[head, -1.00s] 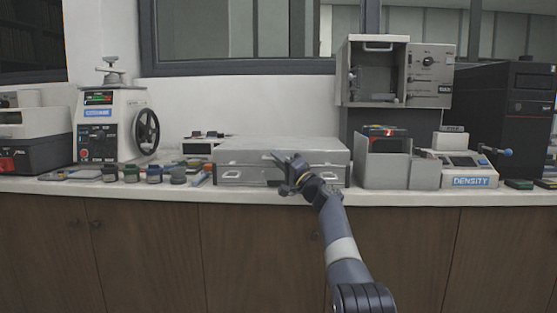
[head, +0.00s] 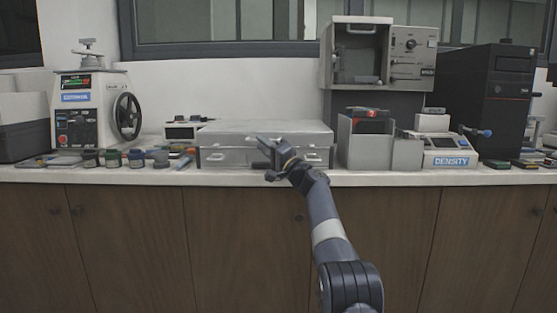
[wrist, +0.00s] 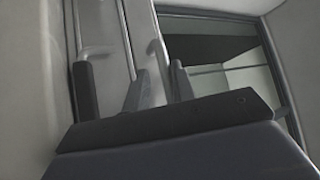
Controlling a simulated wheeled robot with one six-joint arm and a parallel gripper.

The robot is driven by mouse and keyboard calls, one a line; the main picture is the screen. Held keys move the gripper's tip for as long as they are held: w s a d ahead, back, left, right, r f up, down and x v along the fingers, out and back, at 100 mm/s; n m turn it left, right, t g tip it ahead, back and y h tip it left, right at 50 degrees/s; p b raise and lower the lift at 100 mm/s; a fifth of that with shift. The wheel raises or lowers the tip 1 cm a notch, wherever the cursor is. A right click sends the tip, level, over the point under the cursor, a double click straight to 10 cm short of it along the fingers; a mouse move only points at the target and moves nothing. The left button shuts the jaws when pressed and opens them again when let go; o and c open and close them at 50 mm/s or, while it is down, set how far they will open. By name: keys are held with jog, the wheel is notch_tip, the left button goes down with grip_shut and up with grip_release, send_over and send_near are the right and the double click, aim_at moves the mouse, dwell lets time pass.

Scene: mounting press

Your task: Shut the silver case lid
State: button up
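The silver case (head: 235,130) lies on the counter, left of the middle in the head view. Its lid looks down flat on the base; whether it is fully closed cannot be told. My gripper (head: 267,160) is in front of the case's front face, with its fingers apart and nothing between them. It hides part of the front seam. In the wrist view, my gripper (wrist: 132,82) has spread fingers before a pale surface with bent metal handles, probably the case front (wrist: 112,25). Whether the fingers touch the case cannot be told.
A grey open-topped box (head: 368,150) stands close on the case's right, beside the density scale (head: 450,152). Small jars (head: 112,158) and a machine with a handwheel (head: 127,116) are on the left. Wooden cabinets (head: 240,240) are below the counter edge.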

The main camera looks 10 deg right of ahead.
jog(key=b+v, duration=0.2)
jog(key=v, duration=0.8)
jog(key=shift+a+r, duration=0.15)
jog(key=shift+p+x, duration=1.6)
jog(key=shift+x, duration=3.6)
